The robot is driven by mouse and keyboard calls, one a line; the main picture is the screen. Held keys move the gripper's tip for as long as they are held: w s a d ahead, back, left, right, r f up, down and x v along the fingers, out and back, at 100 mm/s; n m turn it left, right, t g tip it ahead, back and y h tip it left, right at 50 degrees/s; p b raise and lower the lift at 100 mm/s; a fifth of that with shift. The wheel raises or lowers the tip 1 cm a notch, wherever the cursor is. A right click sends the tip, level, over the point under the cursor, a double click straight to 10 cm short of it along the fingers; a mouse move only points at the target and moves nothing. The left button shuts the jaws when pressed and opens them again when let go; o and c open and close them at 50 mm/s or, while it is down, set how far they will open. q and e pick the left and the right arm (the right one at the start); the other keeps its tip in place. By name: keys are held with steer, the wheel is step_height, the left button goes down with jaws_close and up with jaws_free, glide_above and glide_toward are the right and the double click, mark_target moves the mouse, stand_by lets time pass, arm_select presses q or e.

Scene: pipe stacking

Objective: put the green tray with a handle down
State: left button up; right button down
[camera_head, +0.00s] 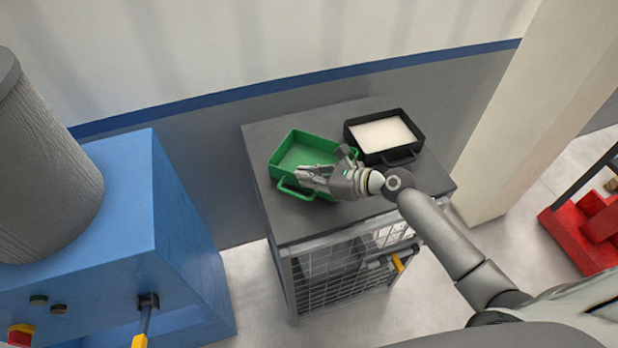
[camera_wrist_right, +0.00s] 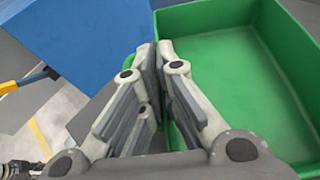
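The green tray with a handle (camera_head: 300,155) is at the left part of the dark tabletop; it looks empty. Whether its base touches the top is hard to tell. Its handle (camera_head: 296,191) faces the front. My right gripper (camera_head: 304,176) is at the handle side of the tray. In the right wrist view the green tray (camera_wrist_right: 235,75) fills the right side, and my right gripper's fingers (camera_wrist_right: 159,60) are close together, looking shut on the handle, which they mostly hide. My left gripper is not in view.
A black tray (camera_head: 417,128) with white contents stands close to the right of the green tray. The dark table (camera_head: 263,130) stands over a wire cage. A blue machine (camera_head: 180,220) is on the left. A pale pillar (camera_head: 520,120) stands at right.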

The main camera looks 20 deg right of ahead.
steer(key=s+r, duration=0.1)
steer(key=r, duration=0.1)
steer(key=s+r, duration=0.3)
steer(key=r, duration=0.2)
steer(key=shift+s, duration=0.15)
steer(key=s+d+r+b, duration=0.1)
steer(key=s+r+b, duration=0.1)
steer(key=s, duration=0.3)
steer(key=s+d+r+n+g+y+b, duration=0.1)
steer(key=s+d+b, duration=0.1)
steer(key=s+b, duration=0.1)
steer(key=shift+s+d+r, duration=0.15)
steer(key=shift+s+r, duration=0.25)
steer(key=shift+s, duration=0.45)
steer(key=shift+n, duration=0.3)
steer(key=shift+f, duration=0.15)
steer(key=shift+d, duration=0.1)
stand_by(0.4)
